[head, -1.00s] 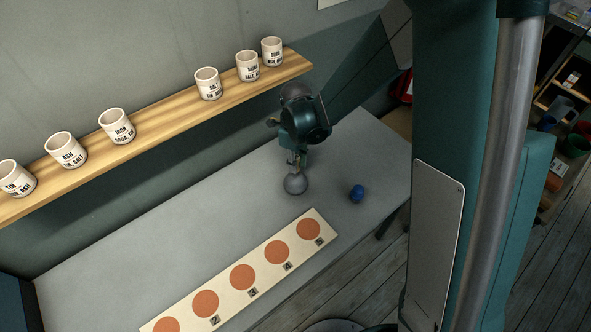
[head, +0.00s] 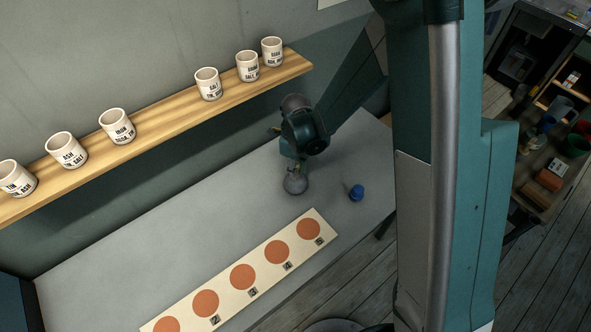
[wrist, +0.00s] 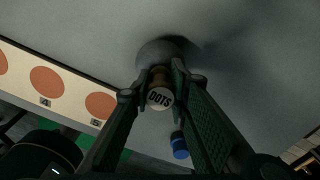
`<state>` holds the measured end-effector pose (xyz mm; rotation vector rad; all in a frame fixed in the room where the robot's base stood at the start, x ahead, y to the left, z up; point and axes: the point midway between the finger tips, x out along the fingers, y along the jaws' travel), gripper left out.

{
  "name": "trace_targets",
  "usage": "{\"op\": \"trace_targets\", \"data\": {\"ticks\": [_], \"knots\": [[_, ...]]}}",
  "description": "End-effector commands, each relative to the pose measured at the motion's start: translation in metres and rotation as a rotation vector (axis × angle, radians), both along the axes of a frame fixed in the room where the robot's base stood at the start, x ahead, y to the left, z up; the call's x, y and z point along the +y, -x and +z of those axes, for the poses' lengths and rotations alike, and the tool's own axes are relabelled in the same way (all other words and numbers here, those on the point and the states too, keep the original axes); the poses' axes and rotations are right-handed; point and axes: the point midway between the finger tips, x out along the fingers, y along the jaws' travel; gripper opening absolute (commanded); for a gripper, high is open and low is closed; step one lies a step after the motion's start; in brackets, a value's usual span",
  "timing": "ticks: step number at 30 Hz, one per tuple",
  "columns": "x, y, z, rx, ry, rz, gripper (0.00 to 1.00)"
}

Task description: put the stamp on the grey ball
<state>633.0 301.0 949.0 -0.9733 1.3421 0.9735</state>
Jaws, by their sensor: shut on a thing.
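The grey ball (head: 295,185) rests on the grey table below my gripper (head: 293,167). In the wrist view, the grey ball (wrist: 165,51) shows just beyond my fingertips, partly hidden by the stamp. In the head view, the stamp is too small and dark to make out.
A small blue-topped object (head: 357,192) stands right of the ball. A cream board (head: 322,222) with numbered orange discs lies along the table's front. A wooden shelf (head: 175,117) with several labelled cups runs along the wall behind. The table left of the ball is clear.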

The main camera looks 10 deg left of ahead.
Motion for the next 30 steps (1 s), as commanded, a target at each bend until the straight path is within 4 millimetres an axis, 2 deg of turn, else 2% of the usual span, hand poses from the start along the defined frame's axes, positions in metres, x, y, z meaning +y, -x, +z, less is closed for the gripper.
{"op": "trace_targets", "data": {"ticks": [3, 4, 7, 23, 30], "knots": [[0.000, 0.000, -0.003, 0.000, 0.000, 0.000, 0.09], [0.000, 0.000, -0.003, 0.000, 0.000, 0.000, 0.22], [0.000, 0.000, -0.002, 0.000, 0.000, 0.000, 0.33], [0.000, 0.000, 0.002, 0.000, 0.000, 0.000, 0.33], [0.000, 0.000, 0.017, 0.000, 0.000, 0.000, 0.33]]}}
